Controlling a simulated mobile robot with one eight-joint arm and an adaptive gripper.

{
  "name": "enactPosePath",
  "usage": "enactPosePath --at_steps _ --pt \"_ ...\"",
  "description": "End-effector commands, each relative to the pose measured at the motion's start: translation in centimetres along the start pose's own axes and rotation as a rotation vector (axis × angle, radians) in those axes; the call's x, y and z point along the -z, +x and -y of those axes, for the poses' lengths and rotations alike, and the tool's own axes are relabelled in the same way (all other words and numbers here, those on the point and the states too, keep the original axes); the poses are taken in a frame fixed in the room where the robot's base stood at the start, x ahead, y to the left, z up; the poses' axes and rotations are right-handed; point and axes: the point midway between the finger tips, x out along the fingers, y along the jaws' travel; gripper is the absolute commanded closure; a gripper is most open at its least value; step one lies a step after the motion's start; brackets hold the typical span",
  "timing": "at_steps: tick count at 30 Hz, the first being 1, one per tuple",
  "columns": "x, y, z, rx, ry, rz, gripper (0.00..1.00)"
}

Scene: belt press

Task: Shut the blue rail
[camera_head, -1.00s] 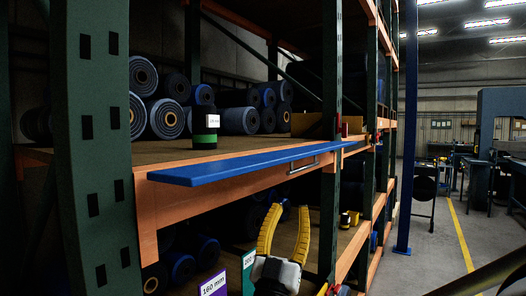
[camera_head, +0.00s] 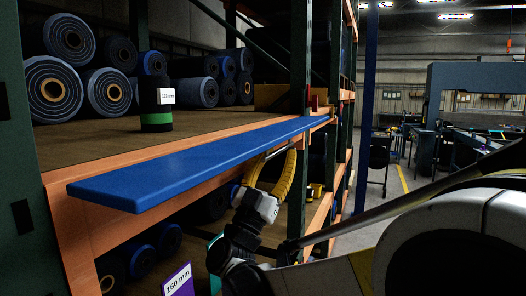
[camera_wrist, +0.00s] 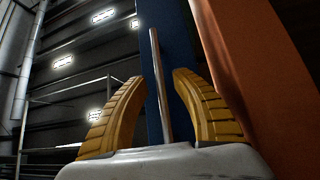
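The blue rail (camera_head: 205,162) is a long flat blue board, standing out from the front edge of the orange shelf beam. A thin metal bar handle (camera_head: 279,151) is on its front side, towards the far end. My gripper (camera_head: 268,162), with two yellow ribbed fingers, is just below the rail at the handle. In the wrist view the handle (camera_wrist: 158,60) runs between the two spread fingers, with blue surface (camera_wrist: 180,50) behind it. The fingers look open; I cannot tell whether either touches the handle.
The orange beam (camera_head: 75,225) and green posts (camera_head: 12,150) frame the rack. A dark container with a green band (camera_head: 157,120) stands on the shelf before several belt rolls (camera_head: 110,92). Open floor with a yellow line (camera_head: 402,180) lies to the right.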

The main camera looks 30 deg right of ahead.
Motion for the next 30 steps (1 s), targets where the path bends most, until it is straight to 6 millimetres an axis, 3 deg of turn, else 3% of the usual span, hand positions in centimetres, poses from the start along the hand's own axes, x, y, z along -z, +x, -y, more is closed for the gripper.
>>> enactPosePath --at_steps 11,15,30 --pt "0.02 0.82 0.01 0.001 0.0 0.0 0.68" --pt "0.02 0.8 0.01 0.001 0.0 0.0 1.0" --pt "-0.13 1.18 0.43 0.02 -0.019 -0.001 1.0"
